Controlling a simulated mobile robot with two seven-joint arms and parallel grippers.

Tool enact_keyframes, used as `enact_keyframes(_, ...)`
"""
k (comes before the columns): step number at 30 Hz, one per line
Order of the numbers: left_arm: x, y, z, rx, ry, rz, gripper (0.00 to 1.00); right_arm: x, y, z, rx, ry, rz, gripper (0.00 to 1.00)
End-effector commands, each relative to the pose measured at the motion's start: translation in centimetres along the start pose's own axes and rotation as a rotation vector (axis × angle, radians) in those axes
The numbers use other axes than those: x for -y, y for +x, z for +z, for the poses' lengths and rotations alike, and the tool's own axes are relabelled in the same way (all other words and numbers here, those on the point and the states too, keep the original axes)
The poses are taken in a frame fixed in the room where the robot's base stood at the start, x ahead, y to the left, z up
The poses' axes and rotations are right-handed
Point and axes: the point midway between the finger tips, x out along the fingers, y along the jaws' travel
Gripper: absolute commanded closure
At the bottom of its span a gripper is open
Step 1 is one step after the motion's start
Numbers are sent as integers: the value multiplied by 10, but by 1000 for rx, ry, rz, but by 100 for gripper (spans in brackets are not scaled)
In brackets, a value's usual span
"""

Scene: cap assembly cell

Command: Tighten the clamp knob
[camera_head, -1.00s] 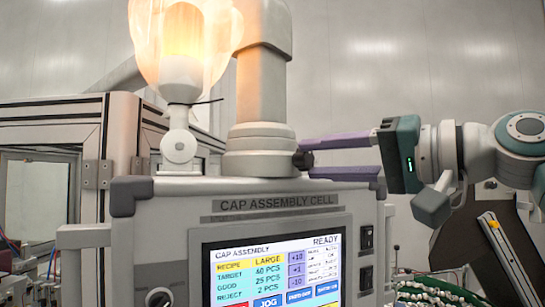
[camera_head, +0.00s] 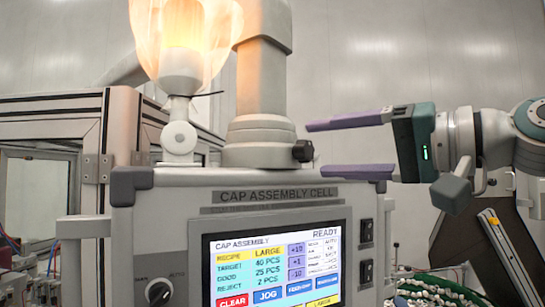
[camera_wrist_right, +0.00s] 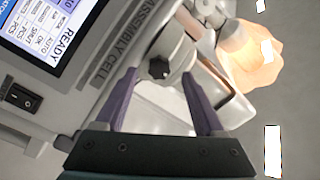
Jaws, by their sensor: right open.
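The clamp knob (camera_head: 303,151) is a small dark lobed knob on the right side of the round collar (camera_head: 262,140) at the foot of the grey post. It also shows in the right wrist view (camera_wrist_right: 158,68), ahead of the fingers and between their lines. My right gripper (camera_head: 314,149) has two purple fingers and comes in from the right. It is open, with one finger above and one below the knob's height. In the right wrist view the gripper (camera_wrist_right: 161,75) is empty between its fingers. My left gripper is not in view.
The cap assembly panel (camera_head: 180,210) with its lit screen (camera_head: 275,265) stands below the post. A black selector switch (camera_head: 158,292) sits at lower left.

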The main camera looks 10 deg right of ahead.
Motion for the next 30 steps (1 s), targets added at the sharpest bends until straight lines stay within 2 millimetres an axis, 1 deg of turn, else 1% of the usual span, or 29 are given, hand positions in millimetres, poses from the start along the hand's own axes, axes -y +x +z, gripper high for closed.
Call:
enact_keyframes(1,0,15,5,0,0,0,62,-8,-10,5,-1,-8,4,29)
enact_keyframes(4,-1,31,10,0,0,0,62,-9,-31,5,-2,-9,5,29)
enact_keyframes(9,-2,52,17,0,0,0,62,-7,-63,5,-1,-7,4,29)
enact_keyframes(12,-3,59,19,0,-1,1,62,-5,-76,3,-1,-4,3,29)
enact_keyframes(17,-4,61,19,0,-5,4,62,-1,-84,2,0,-1,1,29)
enact_keyframes(30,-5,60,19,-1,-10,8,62,0,-84,1,1,0,1,29)
